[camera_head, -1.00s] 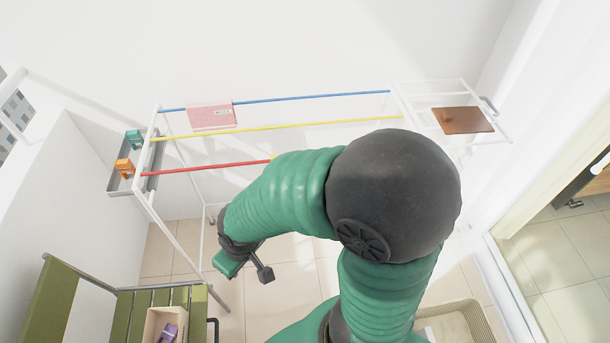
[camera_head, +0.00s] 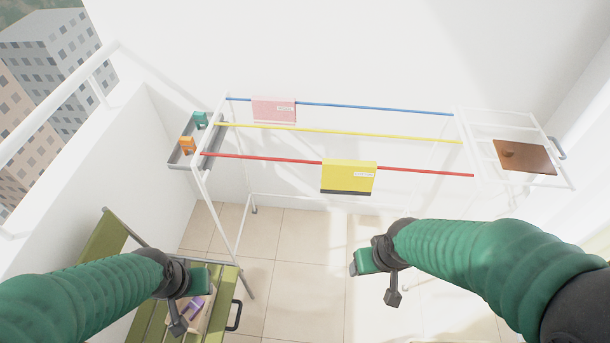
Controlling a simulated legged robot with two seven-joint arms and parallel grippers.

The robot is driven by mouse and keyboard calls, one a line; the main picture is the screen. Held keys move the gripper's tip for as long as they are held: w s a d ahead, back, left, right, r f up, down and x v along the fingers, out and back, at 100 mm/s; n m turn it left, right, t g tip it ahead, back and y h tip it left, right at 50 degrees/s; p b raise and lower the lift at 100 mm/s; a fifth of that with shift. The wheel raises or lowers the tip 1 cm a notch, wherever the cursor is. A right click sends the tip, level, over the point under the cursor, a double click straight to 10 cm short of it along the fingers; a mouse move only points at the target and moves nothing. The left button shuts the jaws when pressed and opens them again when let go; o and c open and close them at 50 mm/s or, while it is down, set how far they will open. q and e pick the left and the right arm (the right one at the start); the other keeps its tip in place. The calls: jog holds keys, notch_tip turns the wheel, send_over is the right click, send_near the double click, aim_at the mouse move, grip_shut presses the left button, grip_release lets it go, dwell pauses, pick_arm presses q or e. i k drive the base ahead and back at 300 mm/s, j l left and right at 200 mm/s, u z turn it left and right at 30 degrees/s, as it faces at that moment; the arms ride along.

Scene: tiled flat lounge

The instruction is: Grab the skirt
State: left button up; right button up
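A white drying rack has blue, yellow and red bars. A yellow folded cloth with a white label (camera_head: 347,176) hangs over the red bar, and a pink folded cloth with a label (camera_head: 273,110) hangs over the blue bar. I cannot tell which cloth is the skirt. My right gripper (camera_head: 378,281) is open and empty, below and slightly right of the yellow cloth in the picture, apart from it. My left gripper (camera_head: 190,303) is open at the lower left, in front of a green slatted chair, with nothing visible between its fingers.
A grey tray (camera_head: 178,161) on the rack's left end holds an orange and a teal peg. A brown flat piece (camera_head: 526,157) lies on the rack's right shelf. The green chair (camera_head: 150,318) bears a box with a purple item. Tiled floor (camera_head: 305,285) between my grippers is clear.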

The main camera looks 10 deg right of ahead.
aim_at(339, 177)
jog(key=i+z, duration=0.15)
jog(key=z, duration=0.45)
jog(key=i+l+u, duration=0.2)
jog(key=i+u, duration=0.15)
jog(key=i, duration=0.15)
jog(key=i+l+u, duration=0.3)
jog(key=i, duration=0.15)
